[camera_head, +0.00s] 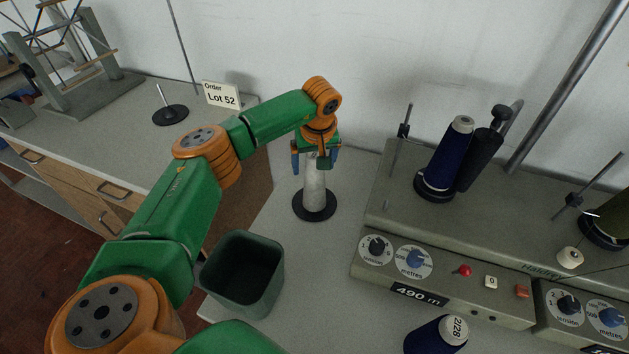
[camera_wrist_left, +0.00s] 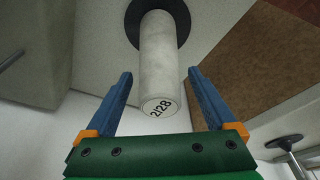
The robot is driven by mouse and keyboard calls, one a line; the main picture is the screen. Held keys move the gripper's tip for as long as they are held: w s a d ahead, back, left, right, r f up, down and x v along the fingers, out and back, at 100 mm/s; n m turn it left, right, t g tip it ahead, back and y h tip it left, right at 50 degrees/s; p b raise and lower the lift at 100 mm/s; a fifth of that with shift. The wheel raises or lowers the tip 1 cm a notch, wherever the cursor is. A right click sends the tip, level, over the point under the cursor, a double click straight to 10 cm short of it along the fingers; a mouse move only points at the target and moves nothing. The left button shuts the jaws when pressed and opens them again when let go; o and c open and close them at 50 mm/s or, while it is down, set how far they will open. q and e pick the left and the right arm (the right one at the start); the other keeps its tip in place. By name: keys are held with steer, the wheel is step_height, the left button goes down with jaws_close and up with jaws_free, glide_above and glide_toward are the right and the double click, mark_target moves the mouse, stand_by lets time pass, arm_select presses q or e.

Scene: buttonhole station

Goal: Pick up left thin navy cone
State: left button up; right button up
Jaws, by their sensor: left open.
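A navy cone (camera_head: 447,150) with a pale tip stands on a black disc on the left winding machine. Another navy cone (camera_head: 436,336), its pale top marked 2/28, is cut off by the bottom edge of the head view. A slim pale grey cone (camera_head: 314,190) stands upright on a black round base; the wrist view shows this cone (camera_wrist_left: 158,55) with 2/28 on its end. My left gripper (camera_head: 315,163) is over its top, pointing down. In the wrist view its open blue fingers (camera_wrist_left: 160,78) are either side of the cone, with gaps. My right gripper is not in view.
A dark green open bin (camera_head: 243,272) stands in front of the pale cone. The winding machine (camera_head: 440,250), with dials and a 490 m display, fills the right.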

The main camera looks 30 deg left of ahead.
arm_select(q)
jaws_close()
steer(key=v, duration=0.3)
steer(key=w+a+v, duration=0.1)
steer(key=v, duration=0.5)
steer(key=shift+w+a+r, duration=0.25)
steer(key=shift+w+r, duration=0.05)
steer(key=shift+r, duration=0.2)
step_height(320, 180, up, 5)
steer(key=p, duration=0.5)
steer(key=shift+f, duration=0.2)
